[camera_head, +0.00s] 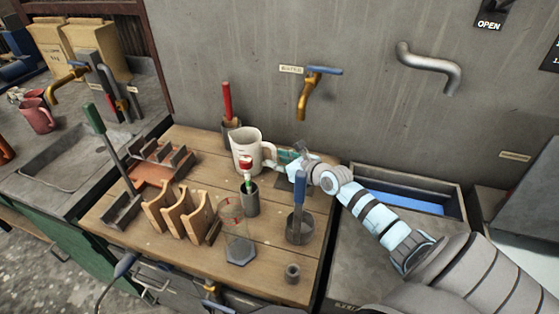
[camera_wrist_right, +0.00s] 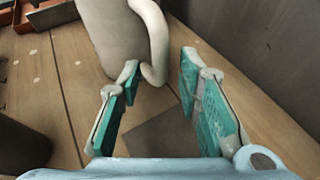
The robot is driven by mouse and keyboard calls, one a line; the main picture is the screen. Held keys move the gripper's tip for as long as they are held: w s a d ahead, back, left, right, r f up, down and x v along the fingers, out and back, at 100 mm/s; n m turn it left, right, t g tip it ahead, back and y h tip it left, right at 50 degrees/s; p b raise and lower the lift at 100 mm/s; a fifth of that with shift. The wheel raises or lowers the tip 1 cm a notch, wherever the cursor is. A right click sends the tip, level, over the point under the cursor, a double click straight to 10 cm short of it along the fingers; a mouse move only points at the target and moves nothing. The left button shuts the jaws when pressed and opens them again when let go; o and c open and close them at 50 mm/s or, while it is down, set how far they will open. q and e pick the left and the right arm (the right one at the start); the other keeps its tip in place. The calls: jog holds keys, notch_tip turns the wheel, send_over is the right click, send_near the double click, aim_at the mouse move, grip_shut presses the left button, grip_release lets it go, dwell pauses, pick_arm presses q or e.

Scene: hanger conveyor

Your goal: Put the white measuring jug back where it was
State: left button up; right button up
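The white measuring jug (camera_head: 245,150) stands upright at the back of the wooden table, with its handle toward the right. My right gripper (camera_head: 286,160) is just right of the handle, low over the table. In the right wrist view the gripper's teal-padded fingers (camera_wrist_right: 160,78) are apart. The lower part of the jug's handle (camera_wrist_right: 156,55) shows beyond and between the fingertips, nearer the left finger; whether that finger touches it I cannot tell. The jug's body (camera_wrist_right: 115,35) is left of the handle, and its top is cut off. My left gripper is not in view.
A dark square patch (camera_wrist_right: 158,142) lies on the table under the right gripper. A dark cup with a red-topped tool (camera_head: 250,200) stands in front of the jug. A cup with a blue handle (camera_head: 300,228), a clear glass (camera_head: 233,222) and wooden racks (camera_head: 180,212) crowd the front.

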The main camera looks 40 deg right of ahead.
jog(key=shift+s+r, duration=0.1)
jog(key=shift+r, duration=0.05)
jog(key=p+v, duration=0.9)
jog(key=v, duration=0.2)
jog(key=shift+s, duration=0.35)
jog(key=shift+s+r, duration=0.1)
